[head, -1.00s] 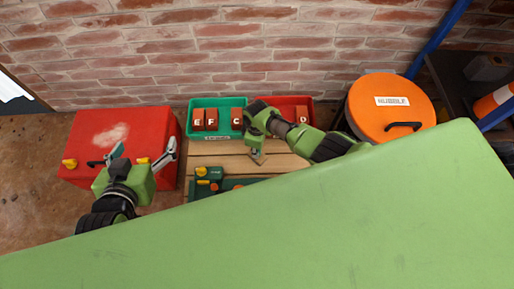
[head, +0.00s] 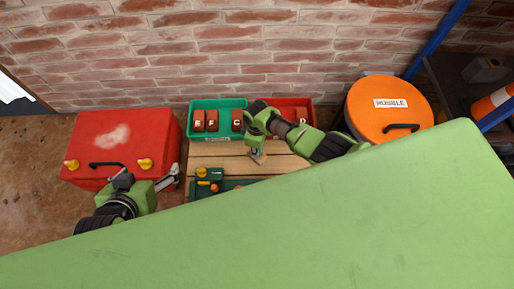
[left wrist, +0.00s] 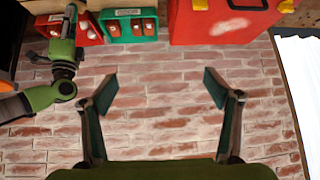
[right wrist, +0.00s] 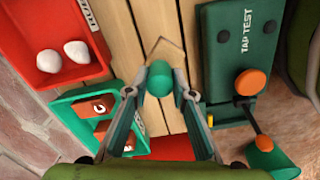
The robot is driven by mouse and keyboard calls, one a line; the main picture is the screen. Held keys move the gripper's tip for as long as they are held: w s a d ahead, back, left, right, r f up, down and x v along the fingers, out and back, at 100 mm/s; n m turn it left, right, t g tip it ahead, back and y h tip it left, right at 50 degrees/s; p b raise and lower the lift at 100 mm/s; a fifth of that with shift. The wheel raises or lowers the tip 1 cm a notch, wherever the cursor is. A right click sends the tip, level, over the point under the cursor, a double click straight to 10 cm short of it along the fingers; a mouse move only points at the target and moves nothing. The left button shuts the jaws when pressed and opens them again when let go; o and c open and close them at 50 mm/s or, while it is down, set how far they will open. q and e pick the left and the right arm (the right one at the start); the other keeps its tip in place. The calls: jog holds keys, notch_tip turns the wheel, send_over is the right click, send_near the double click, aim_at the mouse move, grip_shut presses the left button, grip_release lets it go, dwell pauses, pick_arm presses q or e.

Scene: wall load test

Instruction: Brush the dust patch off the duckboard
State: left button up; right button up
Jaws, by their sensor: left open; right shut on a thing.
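The slatted wooden duckboard (head: 215,154) lies below the bins in the head view; it also shows in the right wrist view (right wrist: 125,50). My right gripper (right wrist: 160,92) is shut on a small tool with a rounded green handle (right wrist: 159,79) and a pale, pointed flat end over the slats. I cannot tell whether it touches them. I cannot make out a dust patch on the visible slats. A whitish dusty patch (head: 113,136) lies on the red box lid (head: 150,126). My left gripper (left wrist: 160,92) is open and empty, near that box's front right corner.
A green bin (head: 218,136) holds lettered bricks. A red bin (head: 306,104) stands beside it. A green tap test case (right wrist: 238,50) with an orange-knobbed tool lies by the slats. An orange-lidded rubble drum (head: 372,120) stands right. A large green surface (head: 330,220) fills the foreground.

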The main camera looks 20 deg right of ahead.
jog(key=shift+r+p, duration=0.4)
jog(key=shift+r, duration=0.1)
pick_arm(q)
jog(key=s+a+f+g, duration=0.1)
jog(key=s+g, duration=0.1)
jog(key=s, duration=0.3)
jog(key=s+a+f+g+y+p, duration=0.1)
jog(key=s+a+f+g, duration=0.1)
jog(key=s, duration=0.3)
jog(key=shift+f+g, duration=0.15)
jog(key=shift+g, duration=0.35)
pick_arm(e)
jog(key=shift+r, duration=0.75)
pick_arm(q)
jog(key=shift+s, duration=0.1)
